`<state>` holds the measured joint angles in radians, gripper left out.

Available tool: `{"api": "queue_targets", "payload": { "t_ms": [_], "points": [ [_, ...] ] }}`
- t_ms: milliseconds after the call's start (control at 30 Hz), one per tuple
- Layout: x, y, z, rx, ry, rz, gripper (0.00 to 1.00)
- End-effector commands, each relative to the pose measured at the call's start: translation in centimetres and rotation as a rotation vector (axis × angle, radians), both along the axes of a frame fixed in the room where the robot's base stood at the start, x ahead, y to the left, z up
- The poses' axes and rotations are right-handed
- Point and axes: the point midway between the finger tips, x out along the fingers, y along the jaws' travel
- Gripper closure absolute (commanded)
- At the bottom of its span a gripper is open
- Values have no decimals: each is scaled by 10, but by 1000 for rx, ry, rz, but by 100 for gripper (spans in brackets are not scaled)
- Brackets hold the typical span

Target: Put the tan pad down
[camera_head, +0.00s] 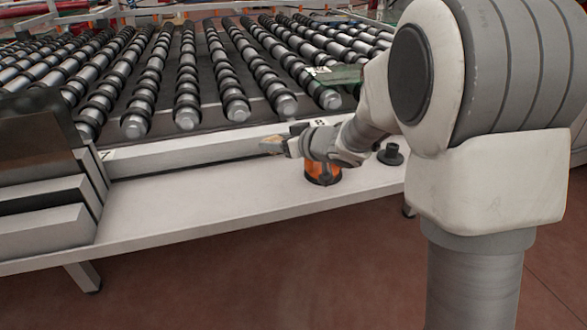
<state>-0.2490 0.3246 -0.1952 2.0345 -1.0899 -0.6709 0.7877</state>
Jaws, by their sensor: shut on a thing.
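My gripper (281,145) reaches in from the right and points left, in front of the roller bed. It is shut on the tan pad (271,144), a small piece showing at the fingertips. The pad appears over the front rail, above the pale ledge. I cannot tell how far it is above the surface. Part of the pad is hidden by the fingers.
The pale ledge (200,205) is clear left of my gripper. An orange and black object (322,175) stands beneath my wrist, and a black knob-like piece (391,155) is to its right. Black-ringed rollers (186,90) lie behind the rail. Grey stepped blocks (45,215) are at left.

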Motion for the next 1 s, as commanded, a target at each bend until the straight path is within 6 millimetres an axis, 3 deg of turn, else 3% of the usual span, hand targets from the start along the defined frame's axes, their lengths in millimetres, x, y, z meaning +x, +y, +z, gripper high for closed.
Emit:
{"api": "queue_targets", "payload": {
  "t_ms": [233,867,1000],
  "points": [
    [0,0,-7,-1,1,0,90],
    [-1,1,-97,-2,3,1,90],
    [0,0,-102,-1,-1,-1,90]
  ]
}}
